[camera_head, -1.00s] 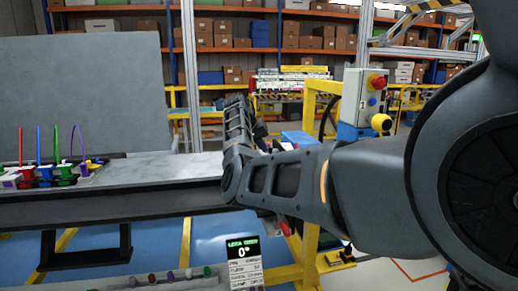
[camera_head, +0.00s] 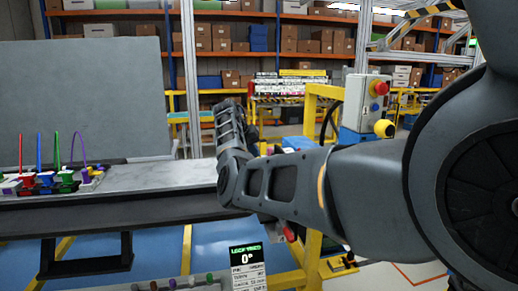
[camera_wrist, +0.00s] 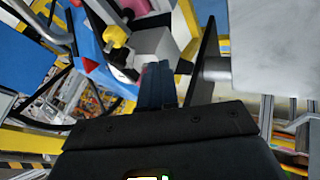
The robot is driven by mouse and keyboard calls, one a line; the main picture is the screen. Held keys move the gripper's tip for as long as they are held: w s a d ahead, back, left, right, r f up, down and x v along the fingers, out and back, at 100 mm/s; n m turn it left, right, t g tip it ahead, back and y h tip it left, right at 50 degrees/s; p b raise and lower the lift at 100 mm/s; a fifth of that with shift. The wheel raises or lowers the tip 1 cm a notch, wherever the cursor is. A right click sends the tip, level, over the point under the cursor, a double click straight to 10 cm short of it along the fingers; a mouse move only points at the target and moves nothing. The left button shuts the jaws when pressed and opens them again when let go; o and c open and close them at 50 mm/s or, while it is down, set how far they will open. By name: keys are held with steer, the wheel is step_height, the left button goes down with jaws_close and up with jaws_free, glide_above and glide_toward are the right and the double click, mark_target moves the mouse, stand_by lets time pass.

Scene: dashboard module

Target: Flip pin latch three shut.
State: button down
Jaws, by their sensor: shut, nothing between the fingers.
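A row of small coloured latch or connector parts sits at the left end of the grey bench in the head view: a red one (camera_head: 26,182), a blue one (camera_head: 46,179), a green one (camera_head: 66,177) and a purple one (camera_head: 90,177). Thin coloured strands rise from them. I cannot tell which part is pin latch three or how it is set. My gripper (camera_wrist: 158,85) shows in the wrist view, shut and empty, well away from that row. In the head view my own arm hides its fingers.
The grey bench (camera_head: 165,176) runs across the left, with a large grey panel (camera_head: 85,100) behind it. A control box with a red button (camera_head: 365,100) and a yellow frame stand at right.

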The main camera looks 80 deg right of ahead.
steer(key=b+v, duration=0.2)
steer(key=v, duration=0.8)
steer(key=shift+a, duration=0.25)
steer(key=shift+s, duration=0.1)
